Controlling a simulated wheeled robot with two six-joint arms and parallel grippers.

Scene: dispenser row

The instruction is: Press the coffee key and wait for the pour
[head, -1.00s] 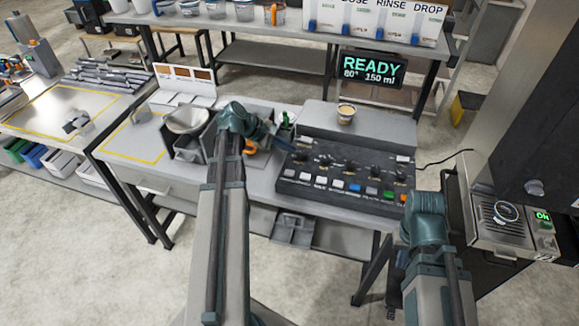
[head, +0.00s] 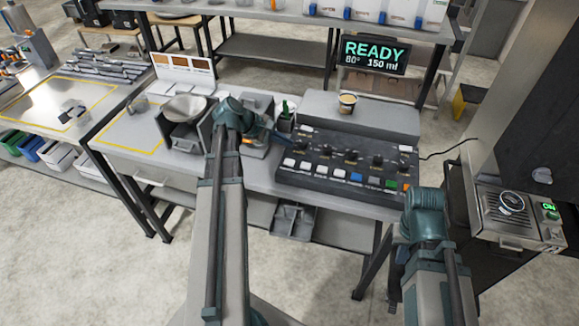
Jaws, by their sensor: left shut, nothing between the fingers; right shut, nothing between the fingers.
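The dark control panel (head: 345,163) lies on the middle table with a front row of white, blue, dark, green and orange keys. Its labels are too small to read, so I cannot tell which is the coffee key. The display (head: 373,54) behind it reads READY, 80°, 150 ml. A small cup (head: 347,102) stands on the grey platform (head: 385,117) behind the panel. My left gripper (head: 284,137) is shut and empty at the panel's back left corner; contact is unclear. My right gripper (head: 394,296) is shut, low beside my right arm, partly hidden and in front of the table.
Left of the panel are a metal bowl (head: 185,107) in a grey holder and a green-topped bottle (head: 285,112). A machine with a lit green display (head: 549,208) stands at right. A shelf with white dispensers (head: 378,10) runs along the back.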

